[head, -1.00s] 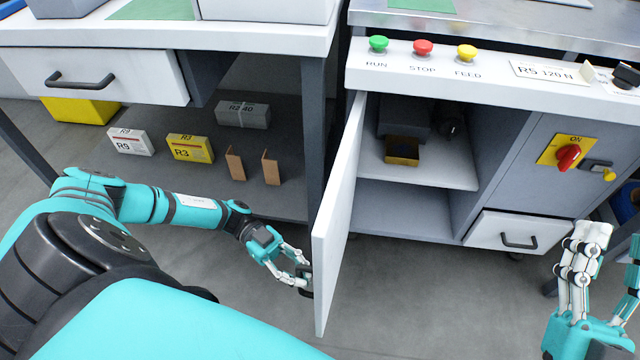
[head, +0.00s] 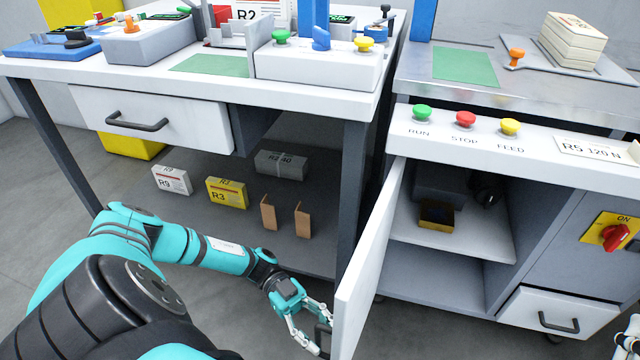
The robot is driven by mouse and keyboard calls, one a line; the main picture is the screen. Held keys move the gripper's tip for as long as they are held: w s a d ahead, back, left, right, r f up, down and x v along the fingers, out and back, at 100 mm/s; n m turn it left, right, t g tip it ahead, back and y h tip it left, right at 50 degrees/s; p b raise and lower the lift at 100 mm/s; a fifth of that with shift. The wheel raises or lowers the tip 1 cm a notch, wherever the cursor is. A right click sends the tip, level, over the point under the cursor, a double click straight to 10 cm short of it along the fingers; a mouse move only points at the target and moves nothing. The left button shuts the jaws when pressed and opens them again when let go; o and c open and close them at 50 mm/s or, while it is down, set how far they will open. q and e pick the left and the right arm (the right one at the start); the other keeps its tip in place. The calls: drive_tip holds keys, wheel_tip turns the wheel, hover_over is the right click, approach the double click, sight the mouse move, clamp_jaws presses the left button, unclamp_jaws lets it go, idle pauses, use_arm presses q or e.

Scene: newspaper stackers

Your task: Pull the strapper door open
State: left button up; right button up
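The strapper door (head: 368,275) is a white panel that stands swung wide open on the left side of the cabinet, seen nearly edge-on. Its dark handle (head: 323,339) is on the outer face, near the lower free edge. My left gripper (head: 312,331) has its fingers around this handle and looks shut on it; the contact is partly hidden. Behind the door the strapper's compartment (head: 455,268) shows a shelf with a small dark-yellow box (head: 436,215). Only a sliver of my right gripper (head: 625,341) shows at the right edge, so its fingers cannot be read.
The strapper (head: 540,152) carries green, red and yellow buttons and a red switch (head: 614,237). A white drawer (head: 558,314) is below. The left table's leg (head: 352,190) stands close behind the door. Boxes (head: 227,193) sit on the table's lower shelf.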

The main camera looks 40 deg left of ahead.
use_arm(q)
drive_tip(key=w+a, duration=0.1)
drive_tip(key=a, duration=1.1)
drive_tip(key=shift+w, duration=0.25)
drive_tip(key=shift+s+f, duration=0.1)
drive_tip(key=shift+s, duration=0.05)
